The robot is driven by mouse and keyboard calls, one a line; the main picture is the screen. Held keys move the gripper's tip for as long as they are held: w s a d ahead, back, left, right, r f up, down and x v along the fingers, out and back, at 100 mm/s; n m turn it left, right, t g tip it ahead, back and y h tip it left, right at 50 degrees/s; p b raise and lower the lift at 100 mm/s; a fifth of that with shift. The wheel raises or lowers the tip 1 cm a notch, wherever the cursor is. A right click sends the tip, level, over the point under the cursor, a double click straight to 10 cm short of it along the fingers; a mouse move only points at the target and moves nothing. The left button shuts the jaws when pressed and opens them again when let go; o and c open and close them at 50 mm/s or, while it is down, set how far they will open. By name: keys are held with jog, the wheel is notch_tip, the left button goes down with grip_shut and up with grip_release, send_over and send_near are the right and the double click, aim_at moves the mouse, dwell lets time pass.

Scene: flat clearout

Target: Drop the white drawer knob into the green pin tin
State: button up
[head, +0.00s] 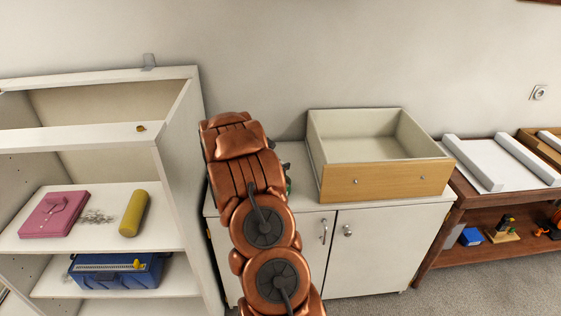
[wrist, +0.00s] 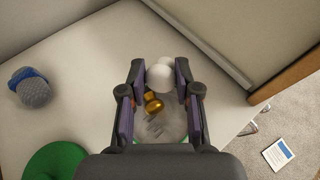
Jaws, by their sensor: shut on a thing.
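In the wrist view, the white drawer knob (wrist: 161,75) is between the fingertips of my gripper (wrist: 160,70), which is shut on it. Behind and below the fingers is a round greyish area with small grey pieces and a brass knob (wrist: 153,103). A thin green edge shows at its lower side, so it looks like the inside of the green pin tin (wrist: 135,141), mostly hidden by my gripper. A flat green disc (wrist: 54,163) lies to the left. In the head view my arm hides the knob and nearly all of this.
A blue and grey rounded item (wrist: 32,88) lies on the white cabinet top (wrist: 75,90). A wooden drawer box (head: 385,181) stands to the right on the cabinet. A shelf unit (head: 178,150) rises on the left. A blue-and-white card (wrist: 278,153) lies on the floor.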

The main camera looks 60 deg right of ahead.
jog(key=shift+f, duration=0.3)
jog(key=o, duration=1.1)
jog(key=shift+a+r, duration=0.1)
jog(key=v, duration=1.1)
jog(key=shift+a, duration=0.4)
jog(key=shift+s+r, duration=0.1)
